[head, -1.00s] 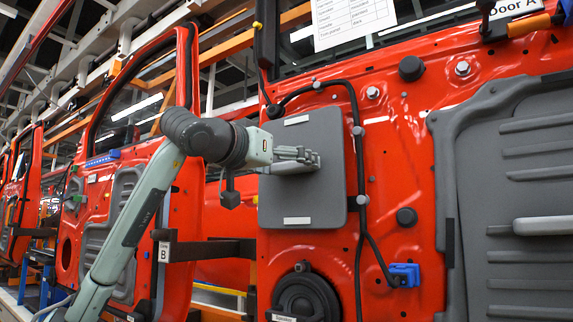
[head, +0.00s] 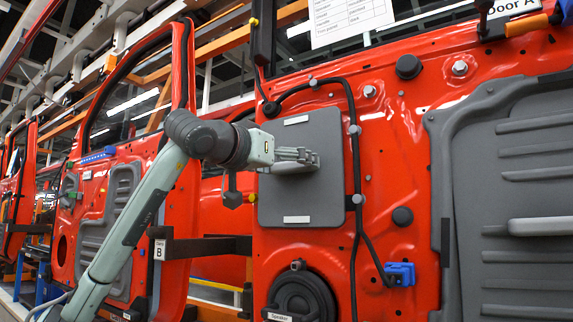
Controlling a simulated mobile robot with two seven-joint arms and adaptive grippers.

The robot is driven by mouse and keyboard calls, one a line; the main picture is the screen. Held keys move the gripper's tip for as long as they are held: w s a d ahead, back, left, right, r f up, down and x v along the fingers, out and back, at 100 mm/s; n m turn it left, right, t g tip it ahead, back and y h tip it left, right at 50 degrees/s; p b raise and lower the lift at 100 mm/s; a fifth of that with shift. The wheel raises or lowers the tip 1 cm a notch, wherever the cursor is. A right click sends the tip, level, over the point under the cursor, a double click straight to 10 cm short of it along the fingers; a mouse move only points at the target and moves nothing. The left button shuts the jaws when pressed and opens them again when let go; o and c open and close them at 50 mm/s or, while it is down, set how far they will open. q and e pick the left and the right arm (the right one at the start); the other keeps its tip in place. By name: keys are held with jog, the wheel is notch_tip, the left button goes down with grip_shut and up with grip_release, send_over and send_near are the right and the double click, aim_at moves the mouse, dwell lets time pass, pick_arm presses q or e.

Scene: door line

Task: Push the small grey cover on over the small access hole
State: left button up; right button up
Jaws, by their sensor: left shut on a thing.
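The small grey cover (head: 320,190) is a flat, rounded rectangular plate with a white strip near its top and another near its bottom. It stands upright in front of the red door panel (head: 385,190). My left gripper (head: 310,158) reaches in from the left and is shut on the cover's raised middle part. The small access hole is not visible; the cover may hide it. I cannot tell whether the cover touches the panel. My right gripper is not in view.
A black cable (head: 356,180) with grey clips runs close along the cover's top and right side. A black speaker (head: 302,298) sits below. A large grey panel (head: 520,200) is at the right. A dark bar (head: 212,247) marked B crosses at lower left.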

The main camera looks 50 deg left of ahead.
pick_arm(q)
jog(key=o, duration=1.2)
jog(key=v, duration=2.3)
jog(key=shift+s, duration=0.15)
